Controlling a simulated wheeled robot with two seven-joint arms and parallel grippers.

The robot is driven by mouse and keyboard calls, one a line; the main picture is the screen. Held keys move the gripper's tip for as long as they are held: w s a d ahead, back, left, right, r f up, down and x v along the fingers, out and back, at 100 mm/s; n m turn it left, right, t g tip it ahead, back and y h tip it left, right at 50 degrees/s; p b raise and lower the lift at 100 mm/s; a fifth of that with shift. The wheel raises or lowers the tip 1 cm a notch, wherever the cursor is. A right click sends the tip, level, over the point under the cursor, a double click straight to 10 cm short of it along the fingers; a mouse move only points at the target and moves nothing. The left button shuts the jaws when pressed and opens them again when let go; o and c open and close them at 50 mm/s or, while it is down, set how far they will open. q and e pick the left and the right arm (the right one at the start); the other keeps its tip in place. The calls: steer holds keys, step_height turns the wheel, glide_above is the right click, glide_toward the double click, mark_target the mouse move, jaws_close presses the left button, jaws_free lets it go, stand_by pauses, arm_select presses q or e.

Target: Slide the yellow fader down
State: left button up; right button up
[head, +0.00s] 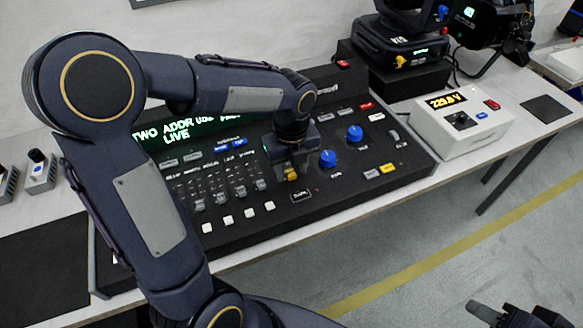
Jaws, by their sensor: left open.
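The black lighting desk (350,190) stands on the table with a row of faders. The yellow fader (291,174) is at the right end of that row, just above a dark labelled button. My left gripper (288,168) reaches down over it from above and is open, its fingers close about the yellow cap. The gripper hides part of the cap and the upper slot, so I cannot tell whether they touch. My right gripper (510,314) is at the bottom right edge, partly cut off, far from the desk; its jaw state is unclear.
Blue knobs (328,158) and yellow and white buttons (387,168) lie right of the fader. A white meter box (464,122) reads 229.8 V. Stage lights (400,45) stand behind. My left arm covers the desk's left part. The floor in front is clear.

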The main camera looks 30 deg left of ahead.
mark_target(291, 174)
arm_select(q)
step_height(291, 174, up, 7)
steer(key=shift+r+p, duration=0.1)
steer(key=shift+p, duration=0.35)
arm_select(e)
steer(key=shift+r, duration=0.5)
